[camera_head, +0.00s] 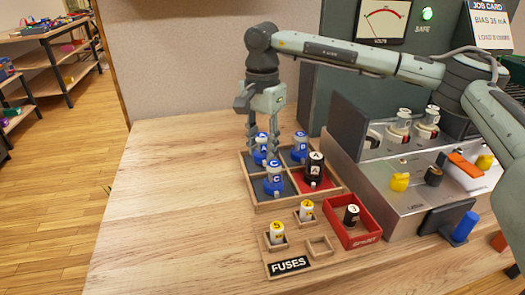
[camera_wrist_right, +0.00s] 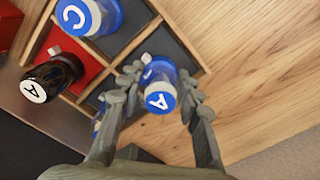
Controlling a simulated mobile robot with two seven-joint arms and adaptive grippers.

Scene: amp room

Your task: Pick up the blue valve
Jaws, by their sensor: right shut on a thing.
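My right gripper (camera_head: 263,140) reaches down over the wooden divided tray and is shut on the blue valve marked A (camera_head: 260,156). In the right wrist view this valve (camera_wrist_right: 160,88) sits between the two fingers, its blue cap marked A facing the camera. It is in or just over the tray's back left compartment; I cannot tell whether it still touches the bottom. The blue valve C (camera_head: 274,185) stands in the front left compartment, and the blue valve B (camera_head: 299,152) in the back right one. My left gripper is not in view.
A black valve marked A (camera_head: 314,170) stands in the tray's red compartment. In front are a fuse holder (camera_head: 288,249) and a red box (camera_head: 362,239) with a dark fuse. The metal amp chassis (camera_head: 400,205) stands to the right. The table (camera_head: 165,205) left of the tray is clear.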

